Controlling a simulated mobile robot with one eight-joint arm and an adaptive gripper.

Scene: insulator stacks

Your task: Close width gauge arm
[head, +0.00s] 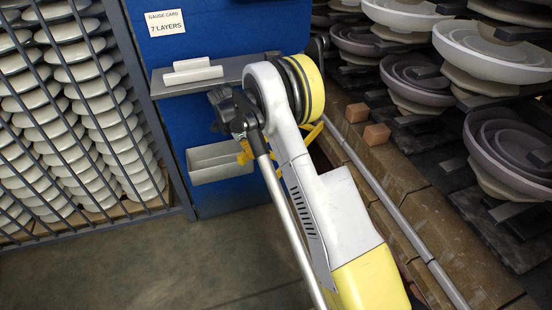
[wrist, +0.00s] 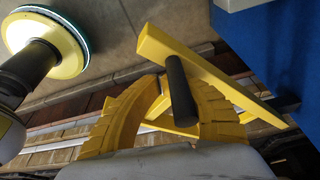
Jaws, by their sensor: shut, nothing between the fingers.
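The width gauge arm (wrist: 210,75) is a yellow bar in the wrist view, running diagonally from upper middle to lower right. A black cylindrical handle (wrist: 180,90) sticks out from it. My gripper (wrist: 166,84) has two yellow ribbed fingers that curve in towards each other, shut and empty. The handle overlaps the right finger in the picture; I cannot tell whether they touch. In the head view my own arm hides most of the gripper and gauge. Only small yellow parts (head: 312,131) show beside it, and I cannot tell which belong to the gauge.
A blue panel (head: 205,120) carries a gauge card (head: 165,23), a grey shelf (head: 168,88) and a pale tray (head: 220,162). A barred cage (head: 75,110) of stacked discs stands left. Insulator stacks (head: 490,55) and two small blocks (head: 376,136) are right. Floor is clear lower left.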

